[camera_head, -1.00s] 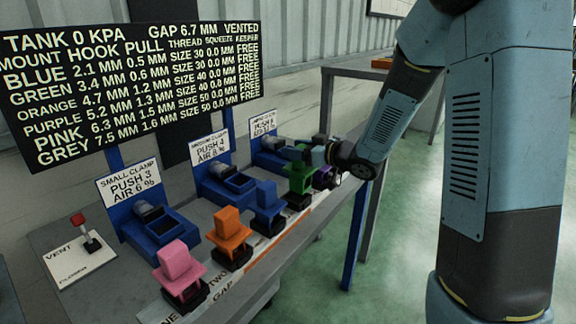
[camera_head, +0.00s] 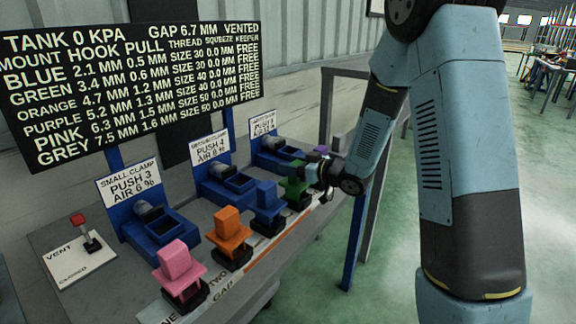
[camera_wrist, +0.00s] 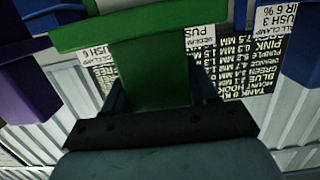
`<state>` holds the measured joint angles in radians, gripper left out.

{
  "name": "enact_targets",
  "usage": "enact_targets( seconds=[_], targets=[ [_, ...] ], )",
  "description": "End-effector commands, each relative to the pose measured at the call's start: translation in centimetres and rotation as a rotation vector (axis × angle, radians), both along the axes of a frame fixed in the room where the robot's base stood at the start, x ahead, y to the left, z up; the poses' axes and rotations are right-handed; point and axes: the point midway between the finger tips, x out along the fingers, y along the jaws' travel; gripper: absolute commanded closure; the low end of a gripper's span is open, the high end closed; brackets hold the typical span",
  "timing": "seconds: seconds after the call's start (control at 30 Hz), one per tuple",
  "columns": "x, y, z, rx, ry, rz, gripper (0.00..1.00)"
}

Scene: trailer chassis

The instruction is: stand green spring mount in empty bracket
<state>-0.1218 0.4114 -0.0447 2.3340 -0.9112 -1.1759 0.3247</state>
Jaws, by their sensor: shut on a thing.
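The green spring mount (camera_head: 293,189) stands in the row of mounts on the bench, right of the blue one in the head view. My gripper (camera_head: 322,171) is at its right side, with my wrist low beside the bench edge. In the wrist view the mount's green block (camera_wrist: 150,75) fills the middle, with a wide green flange across the top, and my gripper (camera_wrist: 160,110) is shut on it. The mount's foot is hidden, so I cannot tell whether it touches its seat. I cannot pick out the empty bracket.
Blue (camera_head: 267,196), orange (camera_head: 230,225) and pink (camera_head: 178,262) mounts stand nearer in the row. A purple mount (camera_wrist: 28,85) is close by on the other side. Three blue clamps with signs stand behind, along with a vent lever (camera_head: 82,225).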

Motion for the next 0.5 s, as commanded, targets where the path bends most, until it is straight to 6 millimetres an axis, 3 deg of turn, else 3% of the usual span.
enact_targets(
  seconds=[0.17,0.2,0.43,0.5],
  targets=[
    [0.02,0.03,-0.11,0.001,-0.001,0.0,1.0],
    [0.0,0.03,-0.19,0.0,0.0,0.0,0.41],
    [-0.02,0.06,-0.17,0.0,0.0,0.001,0.19],
    [-0.02,0.06,-0.16,0.0,0.0,0.001,0.17]
  ],
)
